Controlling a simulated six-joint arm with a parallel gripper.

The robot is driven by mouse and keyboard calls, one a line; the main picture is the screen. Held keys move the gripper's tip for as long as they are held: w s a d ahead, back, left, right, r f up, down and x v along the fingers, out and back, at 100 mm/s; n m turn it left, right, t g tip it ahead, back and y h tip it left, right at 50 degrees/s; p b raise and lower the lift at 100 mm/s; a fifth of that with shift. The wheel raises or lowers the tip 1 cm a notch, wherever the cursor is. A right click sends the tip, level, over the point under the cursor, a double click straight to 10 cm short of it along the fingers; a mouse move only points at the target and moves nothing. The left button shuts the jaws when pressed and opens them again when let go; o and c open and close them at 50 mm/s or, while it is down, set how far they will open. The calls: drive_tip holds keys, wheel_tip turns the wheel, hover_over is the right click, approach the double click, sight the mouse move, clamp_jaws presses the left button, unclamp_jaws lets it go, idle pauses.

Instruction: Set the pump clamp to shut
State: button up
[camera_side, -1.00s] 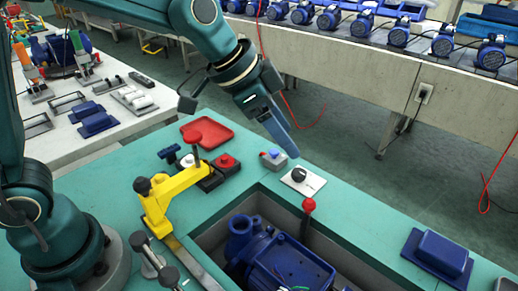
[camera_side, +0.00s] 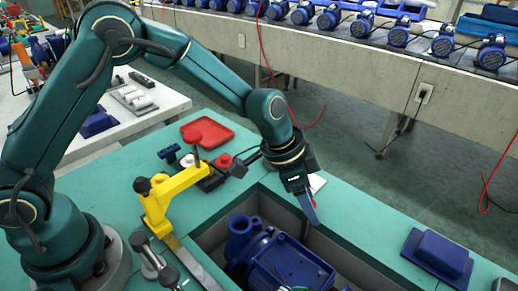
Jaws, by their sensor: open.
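A blue pump (camera_side: 285,262) sits in the recessed bay of the green bench. A dark upright lever (camera_side: 305,232) stands at the bay's back edge beside the pump; its red knob is now hidden behind my gripper. My gripper (camera_side: 311,212) points down at this lever's top, its blue finger in front of where the knob was; it is open, and I cannot tell whether it touches the knob. A yellow clamp-like arm (camera_side: 170,190) with a black knob stands at the bay's left side. I cannot tell which of these is the pump clamp, nor its setting.
A red tray (camera_side: 207,133), a red button (camera_side: 224,160) and black-handled parts (camera_side: 150,255) lie around the bay. A white switch plate (camera_side: 317,183) is partly hidden behind my gripper. A blue block (camera_side: 437,254) lies at the right; bench between is clear.

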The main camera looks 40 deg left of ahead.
clamp_jaws()
idle(1.4)
